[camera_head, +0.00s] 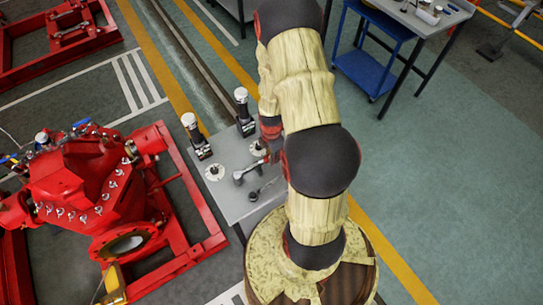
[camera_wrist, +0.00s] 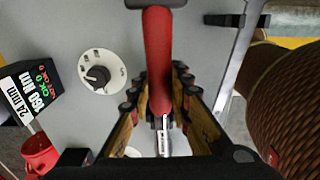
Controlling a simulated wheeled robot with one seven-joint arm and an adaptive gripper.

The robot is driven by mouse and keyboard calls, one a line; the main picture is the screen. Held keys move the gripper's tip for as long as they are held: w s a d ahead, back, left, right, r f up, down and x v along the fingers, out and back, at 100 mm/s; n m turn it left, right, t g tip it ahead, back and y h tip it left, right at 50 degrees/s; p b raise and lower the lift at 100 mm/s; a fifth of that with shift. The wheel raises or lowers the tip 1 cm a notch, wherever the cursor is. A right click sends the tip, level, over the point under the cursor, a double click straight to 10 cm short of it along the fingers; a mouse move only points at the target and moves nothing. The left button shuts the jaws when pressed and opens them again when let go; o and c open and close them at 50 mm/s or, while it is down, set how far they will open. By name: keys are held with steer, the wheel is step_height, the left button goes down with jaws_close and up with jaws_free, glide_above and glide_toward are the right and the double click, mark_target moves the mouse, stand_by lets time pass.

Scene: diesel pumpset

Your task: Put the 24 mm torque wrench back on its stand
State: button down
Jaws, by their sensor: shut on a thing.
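The torque wrench has a red handle (camera_wrist: 158,60) that runs between the fingers of my gripper (camera_wrist: 160,112) in the wrist view. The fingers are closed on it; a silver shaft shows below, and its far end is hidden. A black box labelled 24 mm, 160 Nm (camera_wrist: 28,95) stands at the left, with a green OK on it. Two dark stands with white tops, (camera_head: 195,136) and (camera_head: 243,112), are on the grey table (camera_head: 230,205) in the head view. I cannot read their labels there. My arm hides most of my gripper in that view.
A white dial with a black knob (camera_wrist: 98,73) lies between the box and my gripper. Grey and dark tools (camera_head: 250,173) lie on the table's near part. A red pump (camera_head: 85,185) stands left of the table. A blue trolley (camera_head: 370,62) is at the upper right.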

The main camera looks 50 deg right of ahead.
steer(key=shift+f, duration=0.3)
steer(key=c, duration=1.6)
jaws_free()
steer(key=shift+o, duration=0.2)
step_height(320, 180, up, 12)
